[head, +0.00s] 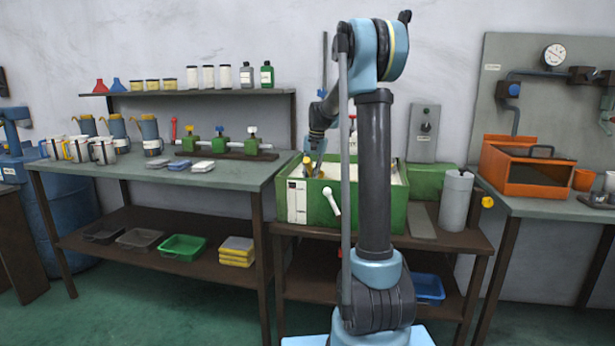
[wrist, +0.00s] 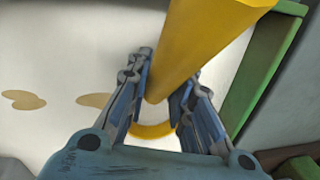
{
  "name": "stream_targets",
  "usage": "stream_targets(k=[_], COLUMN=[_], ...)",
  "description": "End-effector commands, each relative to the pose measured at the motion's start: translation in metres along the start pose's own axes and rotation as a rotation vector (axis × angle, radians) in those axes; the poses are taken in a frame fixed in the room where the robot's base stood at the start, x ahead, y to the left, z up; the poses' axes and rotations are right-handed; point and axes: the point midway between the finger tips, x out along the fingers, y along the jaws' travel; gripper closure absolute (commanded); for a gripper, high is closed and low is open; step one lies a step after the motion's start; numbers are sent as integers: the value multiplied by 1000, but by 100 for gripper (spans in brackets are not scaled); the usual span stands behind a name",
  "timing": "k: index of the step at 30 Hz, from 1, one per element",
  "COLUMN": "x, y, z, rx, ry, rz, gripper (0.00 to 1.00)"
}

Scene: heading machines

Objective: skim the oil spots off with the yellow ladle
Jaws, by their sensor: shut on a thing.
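My gripper (wrist: 163,105) is shut on the yellow ladle (wrist: 200,40) in the wrist view. The ladle's thick yellow handle rises between the fingers, and part of a yellow rim shows just below the fingertips. The ladle is over a pale liquid surface. Two tan oil spots (wrist: 22,100) (wrist: 94,100) lie on that surface to the left of the fingers. In the head view the green tank (head: 315,208) stands on the brown bench, and my arm hides part of it. My gripper (head: 310,160) is over the tank there, small and partly hidden.
The tank's green wall (wrist: 262,75) runs close on the right in the wrist view. A grey cylinder (head: 456,202) stands right of the tank. The left workbench (head: 225,175) holds jugs, valves and cloths. An orange box (head: 520,165) sits on the right bench.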

Motion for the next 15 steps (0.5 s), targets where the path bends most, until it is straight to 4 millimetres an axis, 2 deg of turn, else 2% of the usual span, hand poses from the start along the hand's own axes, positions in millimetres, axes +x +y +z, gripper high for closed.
stream_targets(k=[15], x=[-4], y=[29], z=[-4], rx=[2], ry=[0], rz=[0], gripper=[98])
